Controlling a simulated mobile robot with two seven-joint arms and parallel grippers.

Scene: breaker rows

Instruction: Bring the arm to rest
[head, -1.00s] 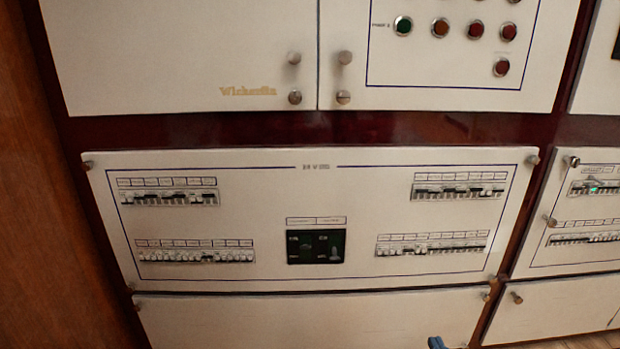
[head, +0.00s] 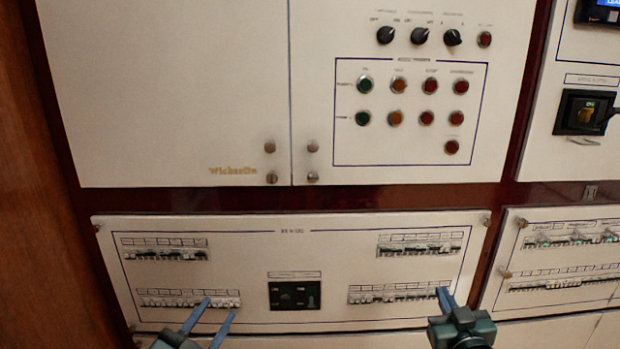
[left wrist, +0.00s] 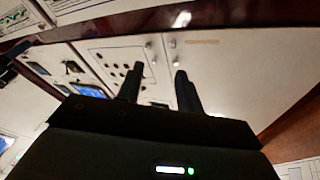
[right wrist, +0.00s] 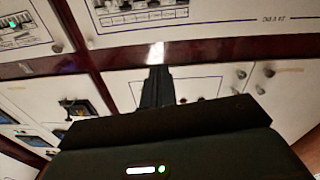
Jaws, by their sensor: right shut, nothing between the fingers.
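My left gripper (head: 208,324) shows at the bottom of the head view, in front of the lower left breaker row. Its two blue fingers are apart with nothing between them. In the left wrist view its dark fingers (left wrist: 157,88) also stand apart and empty. My right gripper (head: 444,298) is in front of the right end of the lower right breaker row, its fingers together and empty. In the right wrist view its fingers (right wrist: 158,86) are closed against each other. I cannot tell whether either gripper touches the panel.
The breaker panel (head: 240,260) has four rows: upper left (head: 165,250), lower left (head: 188,299), upper right (head: 418,246), lower right (head: 400,294). Above are a cabinet door (head: 165,90) and a button panel (head: 412,112). A wooden wall (head: 40,200) stands at left, another breaker panel (head: 560,262) at right.

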